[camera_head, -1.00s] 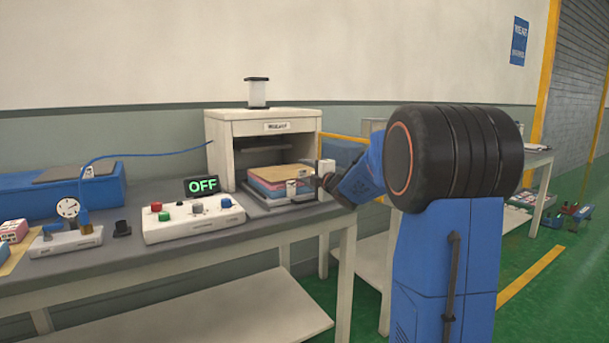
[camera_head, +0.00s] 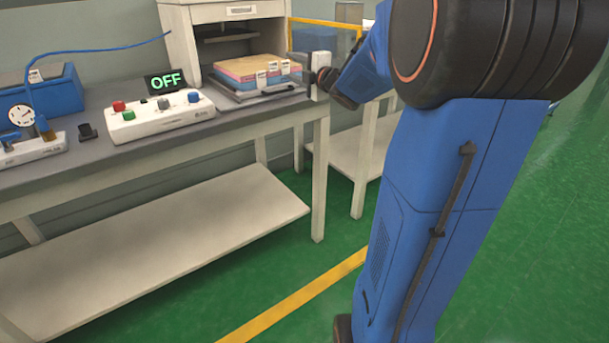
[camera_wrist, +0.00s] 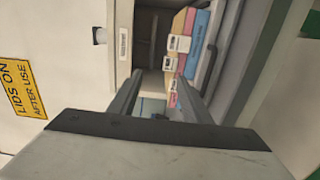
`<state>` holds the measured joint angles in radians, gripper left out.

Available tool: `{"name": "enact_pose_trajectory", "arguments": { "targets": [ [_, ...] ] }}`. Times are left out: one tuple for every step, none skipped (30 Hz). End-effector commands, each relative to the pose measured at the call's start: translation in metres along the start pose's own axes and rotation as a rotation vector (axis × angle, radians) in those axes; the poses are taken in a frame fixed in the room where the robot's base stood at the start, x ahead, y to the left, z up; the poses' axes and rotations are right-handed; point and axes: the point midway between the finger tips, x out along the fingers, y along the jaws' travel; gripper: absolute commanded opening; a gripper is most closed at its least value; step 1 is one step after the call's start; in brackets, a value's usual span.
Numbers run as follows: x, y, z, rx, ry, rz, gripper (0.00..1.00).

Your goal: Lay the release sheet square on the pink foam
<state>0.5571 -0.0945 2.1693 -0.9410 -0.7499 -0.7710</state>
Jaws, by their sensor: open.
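A layered stack sits on a tray at the mouth of the box-shaped press. A tan layer (camera_head: 250,66) is on top, the pink foam (camera_head: 237,77) is under it, and a blue layer (camera_head: 245,84) is lowest. I cannot tell whether the tan layer is the release sheet; the labels are too small to read. The wrist view shows the tan layer (camera_wrist: 179,22), pink foam (camera_wrist: 190,20) and blue layer (camera_wrist: 199,36) sideways, with white tags. My gripper (camera_wrist: 160,82) is open and empty, facing the tagged front of the stack. In the head view my gripper (camera_head: 312,77) is just right of it.
The press (camera_head: 180,35) walls and roof enclose the stack at the back. The control box (camera_head: 160,118) and OFF display (camera_head: 165,82) stand to the left, with a gauge (camera_head: 20,115) beyond. A yellow-framed panel (camera_head: 325,38) is behind my gripper. The lower shelf (camera_head: 160,240) is bare.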

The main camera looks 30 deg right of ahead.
Motion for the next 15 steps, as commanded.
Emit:
{"name": "enact_pose_trajectory", "arguments": {
  "targets": [
    [-0.003, 0.002, -0.004, 0.016, -0.014, -0.005, 0.44],
    [-0.005, 0.002, -0.006, 0.034, -0.029, -0.010, 0.44],
    [-0.009, 0.002, -0.009, 0.065, -0.054, -0.022, 0.44],
    [-0.014, 0.002, -0.013, 0.094, -0.075, -0.032, 0.44],
    [-0.019, 0.001, -0.016, 0.128, -0.101, -0.043, 0.44],
    [-0.027, -0.001, -0.021, 0.179, -0.138, -0.061, 0.44],
    [-0.034, -0.004, -0.025, 0.222, -0.169, -0.076, 0.44],
    [-0.042, -0.007, -0.029, 0.265, -0.198, -0.092, 0.44],
    [-0.053, -0.012, -0.035, 0.326, -0.238, -0.114, 0.44],
    [-0.062, -0.017, -0.040, 0.372, -0.268, -0.131, 0.44],
    [-0.071, -0.022, -0.044, 0.419, -0.297, -0.149, 0.44],
    [-0.084, -0.030, -0.051, 0.482, -0.335, -0.173, 0.44],
    [-0.095, -0.035, -0.057, 0.528, -0.361, -0.192, 0.44],
    [-0.105, -0.043, -0.062, 0.575, -0.389, -0.212, 0.44],
    [-0.120, -0.052, -0.070, 0.637, -0.425, -0.241, 0.44]
  ]
}}
